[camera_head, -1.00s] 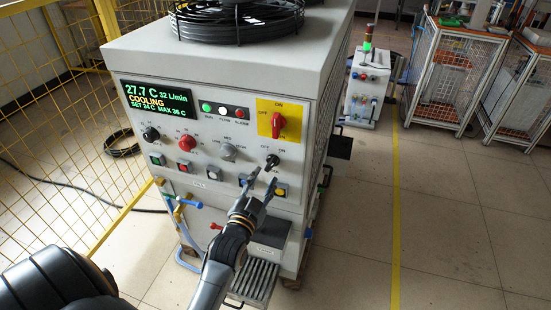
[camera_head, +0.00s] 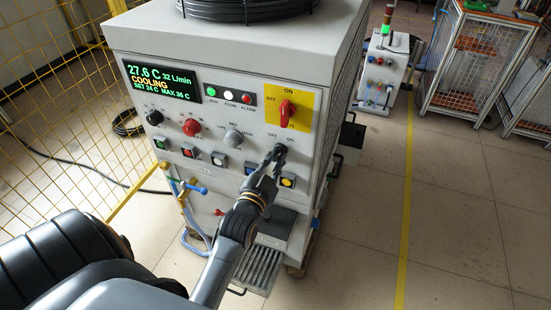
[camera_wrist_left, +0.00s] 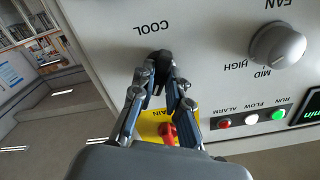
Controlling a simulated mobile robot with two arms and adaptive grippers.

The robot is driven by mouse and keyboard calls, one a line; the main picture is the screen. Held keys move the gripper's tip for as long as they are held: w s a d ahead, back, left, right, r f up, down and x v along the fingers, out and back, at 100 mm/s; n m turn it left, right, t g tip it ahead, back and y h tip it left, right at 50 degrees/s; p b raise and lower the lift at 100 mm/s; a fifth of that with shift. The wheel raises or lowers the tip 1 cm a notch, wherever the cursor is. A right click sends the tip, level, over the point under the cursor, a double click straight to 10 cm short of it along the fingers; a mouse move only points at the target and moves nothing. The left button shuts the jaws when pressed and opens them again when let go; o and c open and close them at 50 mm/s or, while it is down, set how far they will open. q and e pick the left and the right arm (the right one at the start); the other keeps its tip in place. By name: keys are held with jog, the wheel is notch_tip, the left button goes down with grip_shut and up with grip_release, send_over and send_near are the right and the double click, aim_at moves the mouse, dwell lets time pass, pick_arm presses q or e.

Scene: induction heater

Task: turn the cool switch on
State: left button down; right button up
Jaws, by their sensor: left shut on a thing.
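The cool switch (camera_head: 281,150) is a small black knob on the light grey front panel, between OFF and ON marks. It also shows in the left wrist view (camera_wrist_left: 160,57), next to an upside-down COOL label. My left gripper (camera_head: 272,160) reaches up to it from below; its fingers (camera_wrist_left: 163,72) are shut on the knob and partly cover it. I cannot clearly tell which way the knob points. The display (camera_head: 160,83) reads 27.6 C and COOLING. My right gripper is not in view.
A red main switch (camera_head: 287,112) on a yellow plate sits just above the cool switch. A grey fan knob (camera_head: 233,138), a red knob (camera_head: 192,127) and several push buttons are to the left. A yellow mesh fence (camera_head: 60,120) stands left; open floor lies right.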

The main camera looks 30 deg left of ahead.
pick_arm(q)
jog(key=shift+r+n+p, duration=0.25)
jog(key=shift+n+p, duration=0.75)
jog(key=shift+p, duration=0.2)
jog(key=shift+f+n+p, duration=0.1)
jog(key=shift+n+p, duration=0.35)
jog(key=shift+n, duration=0.45)
jog(key=shift+f, duration=0.15)
jog(key=c, duration=1.3)
grip_release()
jog(key=shift+w, duration=0.1)
jog(key=v, duration=1.2)
